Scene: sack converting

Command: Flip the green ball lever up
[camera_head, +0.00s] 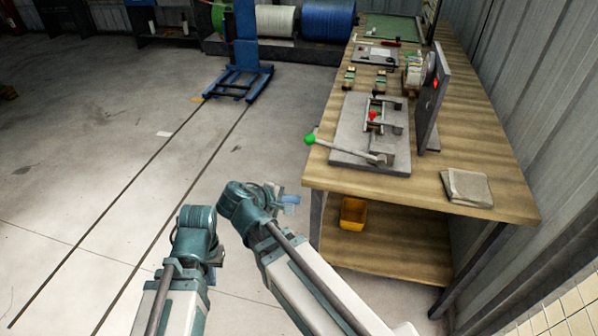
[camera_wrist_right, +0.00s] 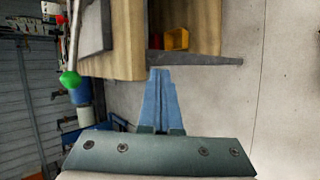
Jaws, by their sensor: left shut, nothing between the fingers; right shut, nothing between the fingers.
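The green ball (camera_head: 310,139) sits on the end of a grey lever (camera_head: 350,149), which lies low and sticks out past the table's left edge. The lever joins a grey plate fixture (camera_head: 372,130) with a small red knob on it. The green ball also shows in the right wrist view (camera_wrist_right: 70,79), left of the fingers. My right gripper (camera_head: 290,200) is shut and empty, in front of the table and below the ball, apart from it. Its blue fingers (camera_wrist_right: 160,97) are together in the wrist view. My left gripper (camera_head: 213,272) is shut, low at left, mostly hidden by its wrist.
The wooden workbench (camera_head: 465,150) has an upright dark panel (camera_head: 432,100) behind the fixture and a folded grey cloth (camera_head: 467,187) at right. A yellow bin (camera_head: 353,213) sits on the lower shelf. Open floor lies left; a blue stand (camera_head: 240,75) is further back.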

